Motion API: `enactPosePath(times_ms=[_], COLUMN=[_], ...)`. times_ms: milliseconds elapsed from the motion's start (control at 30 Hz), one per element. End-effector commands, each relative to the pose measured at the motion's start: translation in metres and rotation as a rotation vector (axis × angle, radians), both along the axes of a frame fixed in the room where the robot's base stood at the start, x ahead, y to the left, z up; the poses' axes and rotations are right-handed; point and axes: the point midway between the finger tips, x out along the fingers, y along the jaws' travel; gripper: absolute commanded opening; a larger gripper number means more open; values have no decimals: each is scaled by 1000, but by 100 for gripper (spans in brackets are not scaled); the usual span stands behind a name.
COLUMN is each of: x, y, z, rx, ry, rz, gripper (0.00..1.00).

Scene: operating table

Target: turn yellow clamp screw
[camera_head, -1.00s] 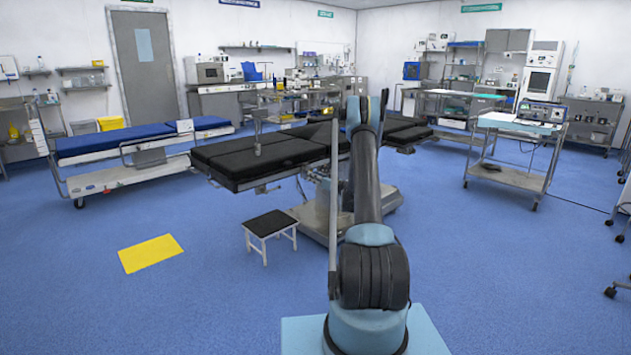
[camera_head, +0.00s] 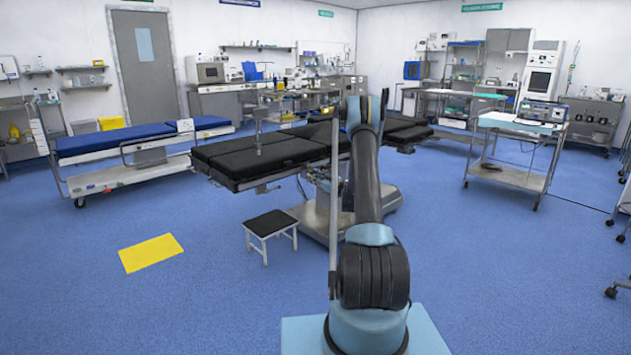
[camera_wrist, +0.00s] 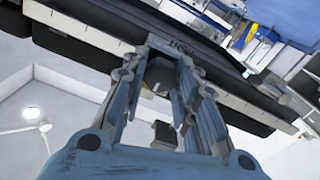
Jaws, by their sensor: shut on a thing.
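The operating table (camera_head: 265,165) with black pads stands in the middle of the room. In the wrist view its side rail (camera_wrist: 110,48) runs slantwise behind my gripper (camera_wrist: 163,68). The gripper's two blue-grey fingers are shut on a dark block-like knob (camera_wrist: 160,75) at the table's edge. I see no yellow on this knob, and cannot tell whether it is the clamp screw. In the head view my own arm hides the gripper and the knob.
A black stool (camera_head: 270,225) stands before the table. A yellow floor sheet (camera_head: 150,253) lies to the left. A blue-padded stretcher (camera_head: 120,140) is at the back left, and a steel cart (camera_head: 508,170) is at the right. The floor between is mostly clear.

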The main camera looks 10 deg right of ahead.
Motion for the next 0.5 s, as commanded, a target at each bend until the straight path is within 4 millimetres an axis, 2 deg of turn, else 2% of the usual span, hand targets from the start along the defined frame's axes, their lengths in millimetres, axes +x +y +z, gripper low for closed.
enactPosePath(times_ms=[267,300,333,367,500], x=[0,0,0,0,0], y=[1,1,1,1,1], z=[0,0,0,0,0], rx=[0,1,1,1,1], ry=[0,1,1,1,0], rz=[1,1,1,1,1], gripper=[4,36,43,48,48])
